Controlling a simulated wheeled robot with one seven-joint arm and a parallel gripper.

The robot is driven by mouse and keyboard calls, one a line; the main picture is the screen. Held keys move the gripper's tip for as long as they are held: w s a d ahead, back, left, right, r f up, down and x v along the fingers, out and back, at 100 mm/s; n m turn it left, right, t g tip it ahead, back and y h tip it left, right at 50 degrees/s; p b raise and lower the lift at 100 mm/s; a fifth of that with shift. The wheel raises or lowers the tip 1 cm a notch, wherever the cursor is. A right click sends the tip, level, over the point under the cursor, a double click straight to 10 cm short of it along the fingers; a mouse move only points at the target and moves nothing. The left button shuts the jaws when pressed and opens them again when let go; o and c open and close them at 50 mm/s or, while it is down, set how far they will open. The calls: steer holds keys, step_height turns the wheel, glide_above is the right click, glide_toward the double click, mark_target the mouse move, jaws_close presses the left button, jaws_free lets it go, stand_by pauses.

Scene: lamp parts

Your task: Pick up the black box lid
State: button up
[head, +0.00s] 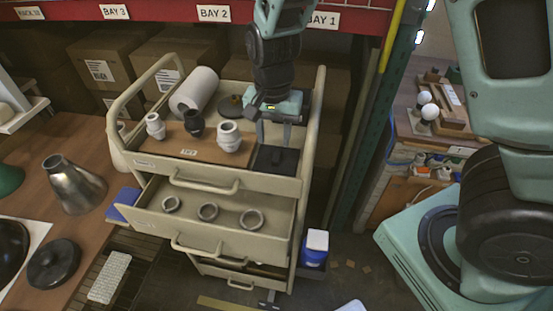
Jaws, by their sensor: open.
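The black box lid (276,160) is a dark, flat, square piece with a small raised part in its middle. It lies at the right end of the cart's top, beside the brown board. My gripper (273,140) is open and points down just above the lid. Its two fingers are apart, with nothing visible between them. I cannot tell whether the fingertips touch the lid.
The cart (220,180) has an open drawer with several grey rings. Two white sockets and a black one stand on the brown board (187,143). A white roll (194,90) lies behind. The cart's raised side rail (313,120) is close to my gripper's right.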

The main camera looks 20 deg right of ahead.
mark_target(277, 156)
steer(key=f, duration=0.4)
steer(key=shift+s+d+p, duration=0.2)
steer(key=shift+s+p, duration=0.15)
steer(key=shift+s, duration=0.05)
steer(key=shift+f, duration=0.7)
jaws_close()
